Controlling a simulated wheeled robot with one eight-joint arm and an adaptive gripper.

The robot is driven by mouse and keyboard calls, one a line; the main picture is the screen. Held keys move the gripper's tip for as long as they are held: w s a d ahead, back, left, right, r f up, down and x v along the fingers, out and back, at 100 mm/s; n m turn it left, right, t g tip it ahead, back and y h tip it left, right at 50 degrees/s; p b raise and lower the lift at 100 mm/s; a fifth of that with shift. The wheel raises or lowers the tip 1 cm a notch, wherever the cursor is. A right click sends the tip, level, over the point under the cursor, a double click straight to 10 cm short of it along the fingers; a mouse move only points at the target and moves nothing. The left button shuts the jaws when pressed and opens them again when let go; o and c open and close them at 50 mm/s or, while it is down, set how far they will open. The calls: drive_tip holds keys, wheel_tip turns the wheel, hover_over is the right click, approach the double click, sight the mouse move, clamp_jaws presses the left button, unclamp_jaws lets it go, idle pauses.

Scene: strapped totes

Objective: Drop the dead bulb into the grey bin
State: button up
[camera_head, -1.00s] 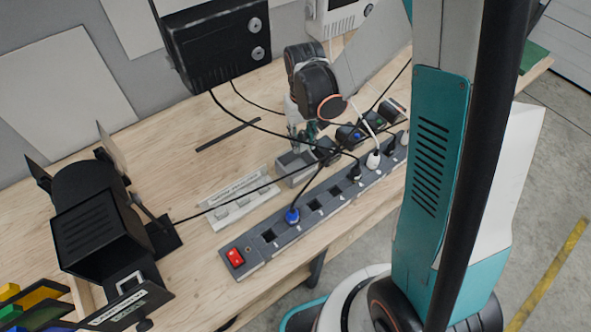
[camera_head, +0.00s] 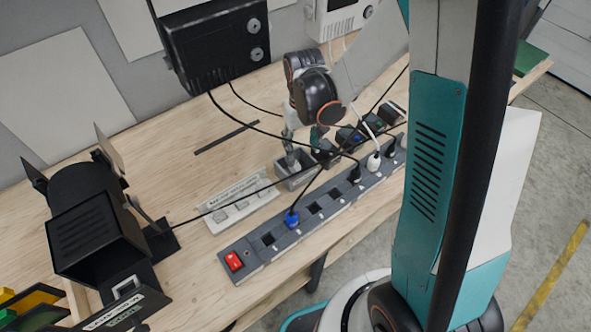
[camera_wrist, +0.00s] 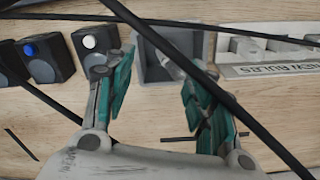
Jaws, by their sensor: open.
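The grey bin (camera_head: 296,183) is a small open box on the bench behind the power strip. It also shows in the wrist view (camera_wrist: 153,68), just beyond my fingertips. My gripper (camera_wrist: 150,82) is open over the bin's near side, with its teal-padded fingers apart. In the head view my gripper (camera_head: 292,152) points down at the bin and hides part of it. A pale, narrow shape lies by the right finger in the wrist view; I cannot tell whether it is the dead bulb or part of the finger. No bulb is clearly visible between the fingers.
A pale rack labelled for new bulbs (camera_head: 238,208) lies left of the bin. A grey power strip (camera_head: 283,247) with a red switch runs along the front. Black cables cross above the bin. A black lamp (camera_head: 95,225) stands left. Small black boxes (camera_wrist: 48,60) sit beside the bin.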

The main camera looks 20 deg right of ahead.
wheel_tip(320, 180, up, 12)
drive_tip(key=shift+f, duration=0.2)
drive_tip(key=shift+s, duration=0.15)
idle(0.5)
drive_tip(key=s+f+t+b, duration=0.2)
drive_tip(key=s+t+b, duration=0.5)
drive_tip(key=s+b, duration=0.4)
drive_tip(key=shift+s+f, duration=0.3)
drive_tip(key=shift+s, duration=1.45)
drive_tip(key=shift+c, duration=0.2)
